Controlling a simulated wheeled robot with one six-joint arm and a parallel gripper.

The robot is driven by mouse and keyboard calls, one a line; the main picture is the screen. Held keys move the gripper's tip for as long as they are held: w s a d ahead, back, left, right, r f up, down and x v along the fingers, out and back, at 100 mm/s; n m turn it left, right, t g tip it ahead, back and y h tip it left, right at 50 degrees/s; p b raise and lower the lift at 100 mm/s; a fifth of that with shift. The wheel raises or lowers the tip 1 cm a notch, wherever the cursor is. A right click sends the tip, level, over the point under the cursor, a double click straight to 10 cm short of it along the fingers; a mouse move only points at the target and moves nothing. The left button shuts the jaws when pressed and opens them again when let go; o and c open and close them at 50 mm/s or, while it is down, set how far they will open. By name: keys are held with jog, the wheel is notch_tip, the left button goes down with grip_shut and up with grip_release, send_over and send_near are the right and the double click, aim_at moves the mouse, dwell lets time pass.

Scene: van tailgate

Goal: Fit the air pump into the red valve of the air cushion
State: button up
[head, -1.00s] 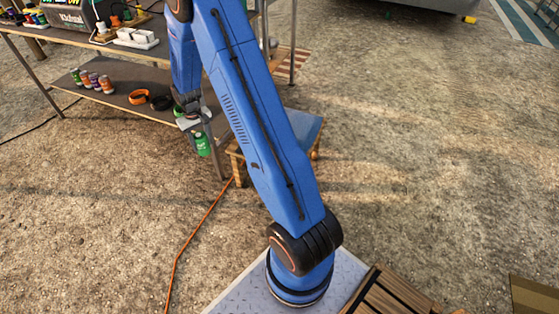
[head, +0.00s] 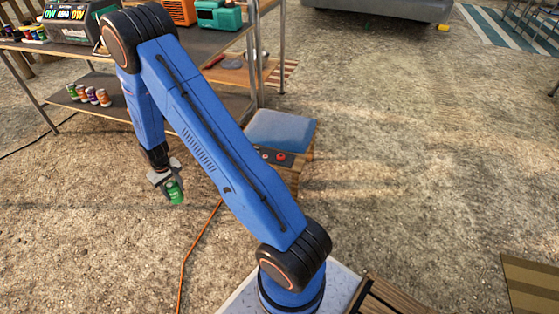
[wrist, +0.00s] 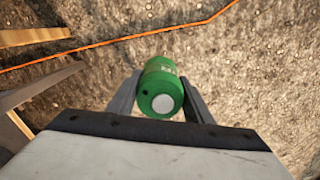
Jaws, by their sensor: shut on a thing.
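My gripper (head: 164,175) is shut on the air pump (head: 175,192), a small green cylinder. It holds the pump above the gravel, in front of the shelving table. In the wrist view the pump (wrist: 161,86) sits between the two grey fingers, and its round end with a pale disc and a small dark hole faces the camera. The blue air cushion (head: 281,130) lies on a low wooden stand to the right of my gripper. The red valve (head: 281,157) shows on a dark strip at the cushion's front. My arm covers part of that strip. The pump is well apart from the valve.
The two-level table (head: 225,75) stands behind, with several cans (head: 88,95) on its lower shelf. Orange and teal boxes (head: 218,14) stand on top. An orange cable (head: 200,240) runs over the gravel. Open gravel lies at right.

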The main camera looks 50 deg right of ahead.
jog(key=shift+s+d+r, duration=1.4)
jog(key=shift+s+d, duration=2.4)
jog(key=shift+d, duration=3.75)
jog(key=shift+s+d+r, duration=1.4)
jog(key=shift+s+d, duration=2.4)
jog(key=shift+d, duration=3.75)
jog(key=shift+s+d+r, duration=1.4)
jog(key=shift+s+d, duration=2.4)
jog(key=shift+d, duration=3.75)
